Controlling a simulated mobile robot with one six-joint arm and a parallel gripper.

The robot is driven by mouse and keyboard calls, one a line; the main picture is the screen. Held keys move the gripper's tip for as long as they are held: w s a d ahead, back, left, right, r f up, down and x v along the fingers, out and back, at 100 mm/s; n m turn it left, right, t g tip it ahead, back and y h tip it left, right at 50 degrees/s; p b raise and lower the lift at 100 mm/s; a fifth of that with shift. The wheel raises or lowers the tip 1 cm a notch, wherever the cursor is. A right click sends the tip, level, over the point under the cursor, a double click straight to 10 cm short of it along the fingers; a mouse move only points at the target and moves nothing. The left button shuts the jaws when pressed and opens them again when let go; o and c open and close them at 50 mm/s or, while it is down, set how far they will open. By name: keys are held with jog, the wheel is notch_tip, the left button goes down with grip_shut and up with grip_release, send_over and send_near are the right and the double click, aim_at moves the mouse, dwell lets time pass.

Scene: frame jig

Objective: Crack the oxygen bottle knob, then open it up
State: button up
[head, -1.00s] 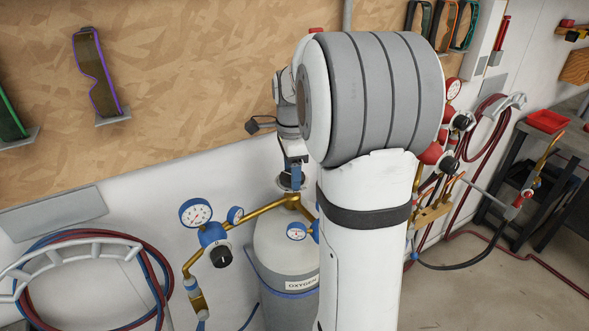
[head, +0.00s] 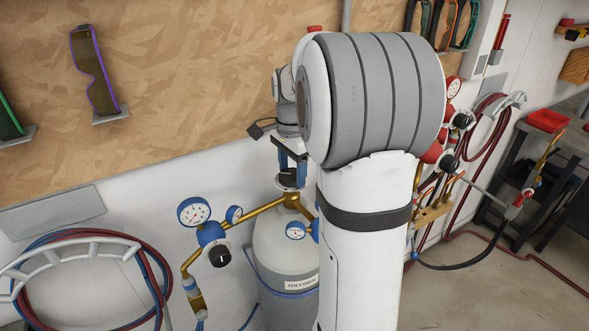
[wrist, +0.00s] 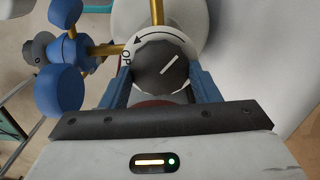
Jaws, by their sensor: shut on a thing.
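The oxygen bottle (head: 283,250) is a grey cylinder with a pale top and an OXYGEN label, standing by the wall and partly hidden by my arm. Its black knob (wrist: 161,66) has a white pointer line slanting up to the right. A white dial around it carries a curved arrow and letters beginning "OP". My gripper (wrist: 163,84) has blue fingers on both sides of the knob and is shut on it. In the head view my gripper (head: 292,172) points down onto the knob above the brass pipe.
Gauges (head: 194,211) with blue bodies and a brass pipe sit left of the bottle. A hose coil (head: 150,268) hangs at lower left. Red-marked gauges, hoses and a workbench (head: 556,137) stand to the right. Safety glasses (head: 95,72) hang on the board.

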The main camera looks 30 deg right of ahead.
jog(key=n, duration=0.7)
jog(key=shift+a+b, duration=0.1)
jog(key=shift+b, duration=0.3)
jog(key=n, duration=0.6)
jog(key=shift+f+n, duration=0.1)
jog(key=shift+n, duration=0.2)
jog(key=n, duration=0.6)
jog(key=shift+b, duration=0.35)
jog(key=n, duration=0.6)
jog(key=shift+n, duration=0.3)
jog(key=o, duration=1)
